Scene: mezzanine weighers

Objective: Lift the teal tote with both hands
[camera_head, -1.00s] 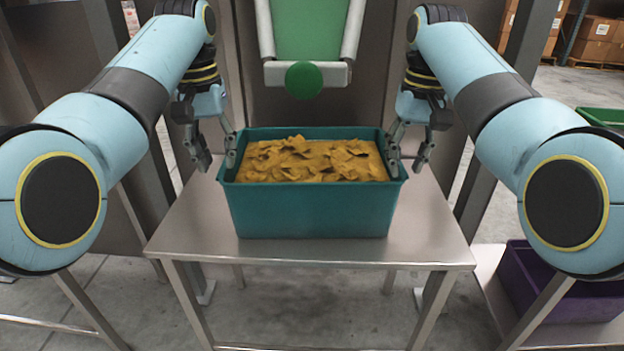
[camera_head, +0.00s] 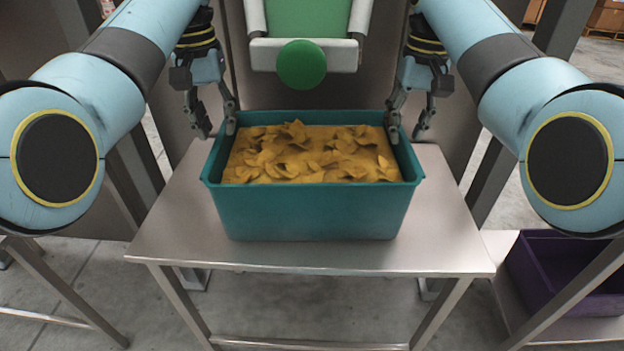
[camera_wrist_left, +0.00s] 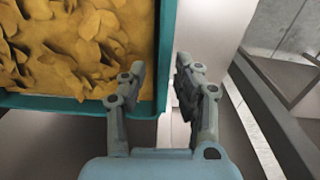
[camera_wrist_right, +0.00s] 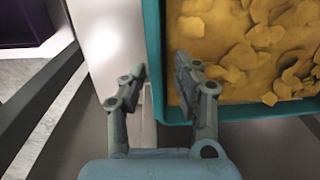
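The teal tote (camera_head: 312,214) stands upright on a metal table, filled with orange-brown chip-like pieces (camera_head: 310,155). My left gripper (camera_head: 217,127) is open at its far left corner. In the left wrist view, its fingers (camera_wrist_left: 160,68) appear on either side of the tote's rim (camera_wrist_left: 165,40), one over the inside and one outside. My right gripper (camera_head: 407,132) is open at the far right corner. Its fingers (camera_wrist_right: 160,67) likewise appear on either side of the rim (camera_wrist_right: 152,40). Neither gripper is closed on the rim; whether a finger touches it cannot be told.
The metal table (camera_head: 165,240) has bare top left, right and in front of the tote. A green chute-like panel with a round green knob (camera_head: 301,64) stands behind. A purple bin (camera_head: 565,270) sits low at the right.

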